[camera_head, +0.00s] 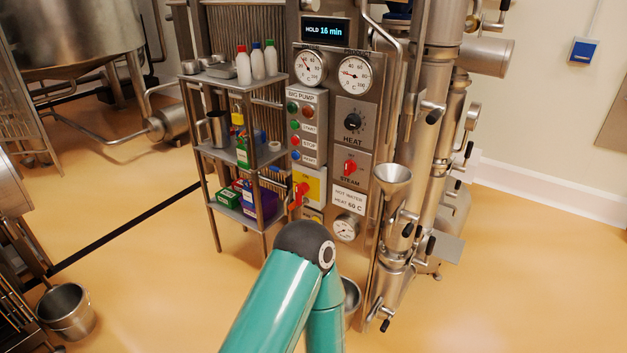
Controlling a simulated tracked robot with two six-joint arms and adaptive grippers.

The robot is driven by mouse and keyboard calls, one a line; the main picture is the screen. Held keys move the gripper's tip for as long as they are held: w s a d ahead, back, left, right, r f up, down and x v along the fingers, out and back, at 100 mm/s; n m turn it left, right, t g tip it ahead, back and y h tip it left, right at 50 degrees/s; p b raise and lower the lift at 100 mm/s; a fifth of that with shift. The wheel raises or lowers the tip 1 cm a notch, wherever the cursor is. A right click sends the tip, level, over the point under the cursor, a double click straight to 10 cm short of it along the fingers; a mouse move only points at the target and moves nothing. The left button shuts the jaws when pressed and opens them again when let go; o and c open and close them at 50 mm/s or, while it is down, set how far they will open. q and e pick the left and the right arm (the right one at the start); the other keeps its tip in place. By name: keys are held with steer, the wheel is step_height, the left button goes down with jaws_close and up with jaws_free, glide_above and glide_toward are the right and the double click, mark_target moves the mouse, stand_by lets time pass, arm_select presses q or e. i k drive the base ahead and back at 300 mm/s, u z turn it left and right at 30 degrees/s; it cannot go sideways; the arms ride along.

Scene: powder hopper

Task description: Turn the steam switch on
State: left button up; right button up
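The steam switch (350,165) is a small red rotary knob on the steel control panel (367,104), just above the label STEAM. Its handle looks roughly upright; the exact setting is too small to read. A black HEAT knob (354,121) sits above it, and a larger red handle on a yellow plate (301,192) is to its lower left. One teal arm of mine rises from the bottom middle, its dark joint in front of the panel's lower part. Neither gripper shows, and I cannot tell which arm this is.
A shelf rack (240,153) with bottles and boxes stands left of the panel. A steel funnel (392,178) and vertical pipes stand close on the right. A bucket (66,311) is on the floor at lower left. The floor at lower right is clear.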

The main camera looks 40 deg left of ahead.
mark_target(350, 167)
steer(key=u, duration=1.7)
steer(key=i, duration=0.95)
steer(key=z, duration=0.15)
